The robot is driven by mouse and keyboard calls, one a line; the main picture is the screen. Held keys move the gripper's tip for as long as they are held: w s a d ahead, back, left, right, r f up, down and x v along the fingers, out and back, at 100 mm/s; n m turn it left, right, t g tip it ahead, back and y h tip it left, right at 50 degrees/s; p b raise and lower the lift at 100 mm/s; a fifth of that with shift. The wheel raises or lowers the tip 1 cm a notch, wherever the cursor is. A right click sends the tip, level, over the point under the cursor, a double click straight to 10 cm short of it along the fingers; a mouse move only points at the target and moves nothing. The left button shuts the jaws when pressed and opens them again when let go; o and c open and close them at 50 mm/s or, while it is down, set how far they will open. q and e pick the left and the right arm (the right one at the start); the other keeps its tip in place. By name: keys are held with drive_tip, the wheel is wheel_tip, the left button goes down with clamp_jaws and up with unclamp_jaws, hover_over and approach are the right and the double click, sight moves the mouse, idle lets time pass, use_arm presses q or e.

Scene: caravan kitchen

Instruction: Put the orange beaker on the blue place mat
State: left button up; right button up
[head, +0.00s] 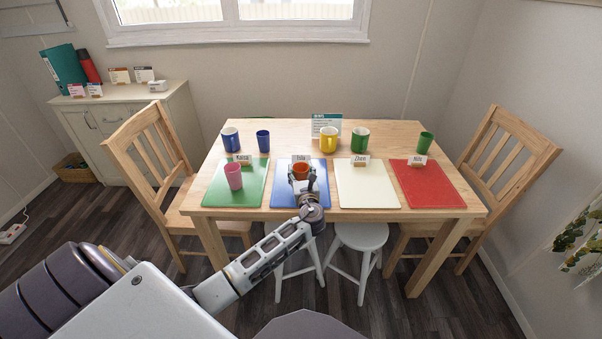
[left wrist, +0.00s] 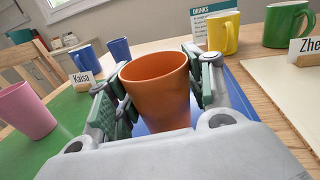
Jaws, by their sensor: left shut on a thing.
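The orange beaker (left wrist: 158,95) is upright between the fingers of my left gripper (left wrist: 160,95), which is shut on it. In the head view the beaker (head: 300,171) shows above my left gripper (head: 304,186), over the blue place mat (head: 284,190). Blue mat also shows right behind and beside the beaker in the left wrist view (left wrist: 225,107). The beaker's base is hidden by the gripper, so I cannot tell whether it touches the mat. My right gripper is not in view.
A pink beaker (head: 233,177) stands on the green mat (head: 215,192). A cream mat (head: 366,190) and a red mat (head: 434,190) lie to the right. Blue, yellow and green cups (head: 360,140) stand along the back. A name card (head: 300,159) stands just behind the orange beaker.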

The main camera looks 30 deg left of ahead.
use_arm(q)
drive_tip(key=shift+f, duration=0.1)
drive_tip(key=o, duration=1)
